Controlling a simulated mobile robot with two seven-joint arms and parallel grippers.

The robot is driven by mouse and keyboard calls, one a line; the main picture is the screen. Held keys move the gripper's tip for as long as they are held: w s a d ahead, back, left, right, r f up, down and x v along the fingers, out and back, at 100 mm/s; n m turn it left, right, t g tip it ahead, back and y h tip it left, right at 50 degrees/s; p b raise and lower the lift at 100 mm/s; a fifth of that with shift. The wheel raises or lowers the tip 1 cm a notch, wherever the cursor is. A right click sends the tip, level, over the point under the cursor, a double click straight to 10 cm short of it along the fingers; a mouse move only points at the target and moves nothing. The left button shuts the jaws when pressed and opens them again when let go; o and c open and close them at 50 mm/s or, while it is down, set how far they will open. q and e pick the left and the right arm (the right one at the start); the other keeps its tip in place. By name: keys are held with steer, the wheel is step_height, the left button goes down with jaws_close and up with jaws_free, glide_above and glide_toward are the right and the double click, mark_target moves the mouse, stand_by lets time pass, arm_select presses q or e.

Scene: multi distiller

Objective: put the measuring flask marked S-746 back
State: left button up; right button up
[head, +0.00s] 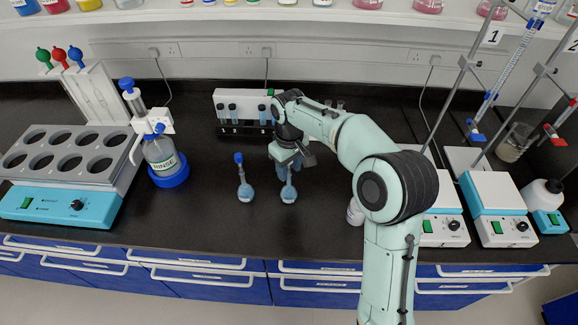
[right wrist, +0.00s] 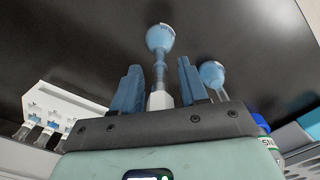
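Two small flasks with blue liquid stand on the black bench in the head view, a left one (head: 245,192) with a blue stopper and a right one (head: 289,193). Their markings are too small to read, so I cannot tell which is S-746. My right gripper (head: 289,163) is over the right flask and hides its top. In the right wrist view my gripper's fingers (right wrist: 160,88) are spread, one on each side of the neck of a flask (right wrist: 160,40), with gaps. Another flask (right wrist: 213,75) stands beyond the right finger. My left gripper is not in view.
A white rack (head: 229,99) with blue tubes stands behind the flasks. Stirrers (head: 497,205) with burette stands are at right. The bench front around the flasks is clear.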

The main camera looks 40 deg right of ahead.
step_height(320, 180, up, 12)
steer(key=shift+w+r+p, duration=0.1)
steer(key=shift+r+p, duration=0.05)
steer(key=shift+p, duration=1.1)
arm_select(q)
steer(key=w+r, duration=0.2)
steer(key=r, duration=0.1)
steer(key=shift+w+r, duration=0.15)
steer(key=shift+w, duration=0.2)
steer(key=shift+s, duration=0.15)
